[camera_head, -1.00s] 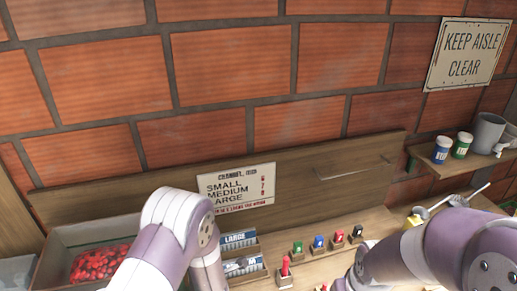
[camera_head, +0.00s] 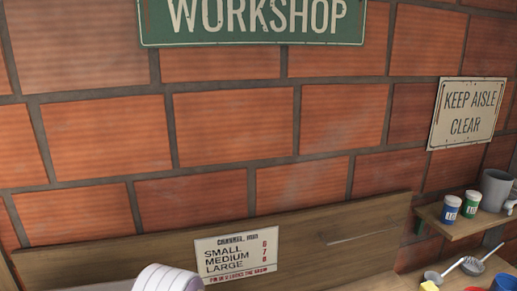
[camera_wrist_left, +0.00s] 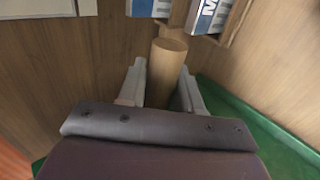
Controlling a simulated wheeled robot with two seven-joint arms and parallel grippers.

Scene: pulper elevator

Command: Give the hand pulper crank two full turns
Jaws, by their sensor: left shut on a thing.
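In the left wrist view, my left gripper (camera_wrist_left: 160,88) is shut on a round wooden handle (camera_wrist_left: 168,62), with one finger on each side of it. It looks like the pulper crank's handle, but the crank arm and the pulper body are hidden or out of view. In the head view only a pale part of my left arm shows at the bottom edge. My right gripper is in neither current view.
Blue-and-white labelled boxes (camera_wrist_left: 208,14) stand just beyond the handle. A green surface (camera_wrist_left: 250,115) lies to the right. In the head view a size sign (camera_head: 236,254) is on the back board, and a shelf (camera_head: 452,222) holds small tubs and a grey mug.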

